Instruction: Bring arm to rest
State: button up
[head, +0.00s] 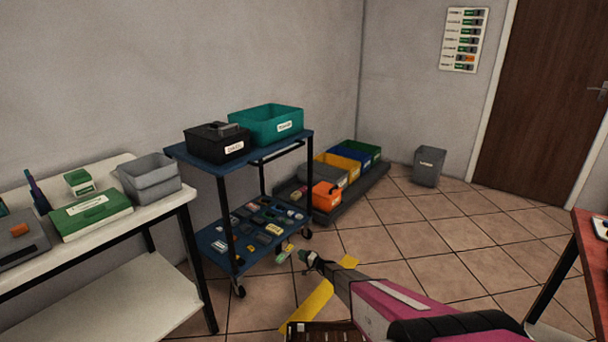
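My arm, magenta, grey and black, reaches in from the bottom right of the head view and stretches out low over the tiled floor. At its far end, my gripper (308,258) shows small and dark near the front right corner of the blue cart's lower shelf. It is too small to tell whether its fingers are open or shut, or whether it holds anything.
The blue cart (178,152) bears a black box (215,149) and a teal bin (265,125), with several small items below. A white table (150,220) stands left, a red-topped table (590,255) right. Coloured bins (337,172) and a grey bin (428,165) stand behind. Floor between is mostly clear.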

jog(key=s+d+r+n+g+h, duration=0.3)
jog(key=s+r+n+g, duration=0.35)
jog(key=s+r, duration=1.6)
jog(key=s+d+r+m+g+h, duration=0.1)
jog(key=s+d+r+h, duration=0.4)
jog(key=s, duration=0.8)
jog(key=s+d+r+m+g+h, duration=0.1)
jog(key=s+d+r+h, duration=0.5)
jog(key=s+d+r, duration=0.6)
notch_tip(320, 180, up, 3)
jog(key=shift+s+d+r+g+h, duration=0.1)
jog(key=shift+s+d+g+h, duration=0.2)
jog(key=shift+g, duration=0.55)
